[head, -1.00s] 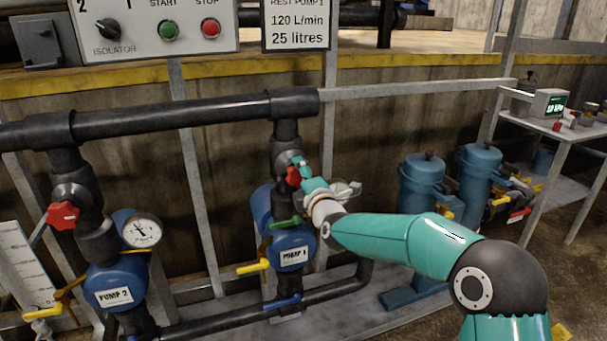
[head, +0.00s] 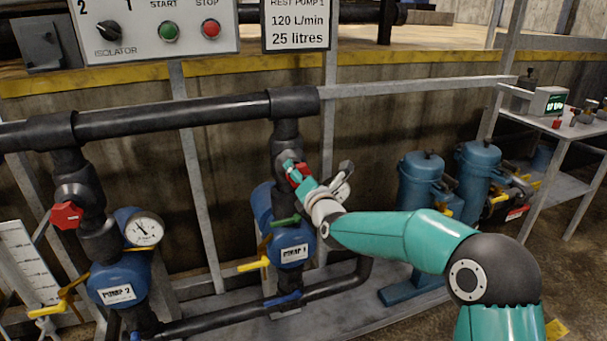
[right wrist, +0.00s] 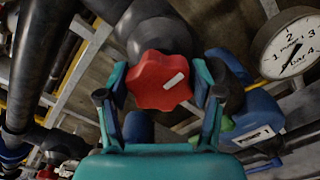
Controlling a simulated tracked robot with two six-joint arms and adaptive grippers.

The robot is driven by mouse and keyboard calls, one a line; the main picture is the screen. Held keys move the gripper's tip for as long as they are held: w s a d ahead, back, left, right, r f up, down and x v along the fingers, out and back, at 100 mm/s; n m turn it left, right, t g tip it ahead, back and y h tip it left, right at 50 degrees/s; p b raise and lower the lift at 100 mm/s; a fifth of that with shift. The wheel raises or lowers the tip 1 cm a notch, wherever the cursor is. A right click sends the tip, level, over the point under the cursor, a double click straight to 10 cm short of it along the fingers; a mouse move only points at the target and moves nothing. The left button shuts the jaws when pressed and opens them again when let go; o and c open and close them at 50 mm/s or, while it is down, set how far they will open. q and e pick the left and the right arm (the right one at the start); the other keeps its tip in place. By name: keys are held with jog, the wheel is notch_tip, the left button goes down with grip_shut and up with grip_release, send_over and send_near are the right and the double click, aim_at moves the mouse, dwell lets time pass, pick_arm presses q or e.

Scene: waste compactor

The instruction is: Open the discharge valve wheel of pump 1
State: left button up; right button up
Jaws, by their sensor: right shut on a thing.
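The red discharge valve wheel (head: 301,171) of pump 1 sits on the black vertical pipe above the blue pump 1 body (head: 291,234). In the right wrist view the lobed red wheel (right wrist: 158,80) fills the middle, with a white mark on its face. My right gripper (right wrist: 160,92) is shut on the wheel, with one teal finger on each side of its rim. In the head view this gripper (head: 298,176) partly covers the wheel. My left gripper is in neither current view.
Pump 2 (head: 115,280) stands to the left with its own red wheel (head: 66,215) and a round gauge (head: 144,231). Yellow, green and blue lever handles are around pump 1. Blue canisters (head: 421,185) and a side bench (head: 560,130) stand to the right. The control panel (head: 150,30) is above.

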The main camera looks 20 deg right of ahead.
jog(key=shift+f, duration=0.3)
jog(key=o, duration=1.1)
jog(key=shift+d, duration=0.1)
jog(key=shift+o, duration=0.2)
jog(key=shift+r, duration=0.15)
jog(key=s, duration=1.2)
jog(key=shift+d, duration=0.15)
jog(key=shift+d, duration=0.1)
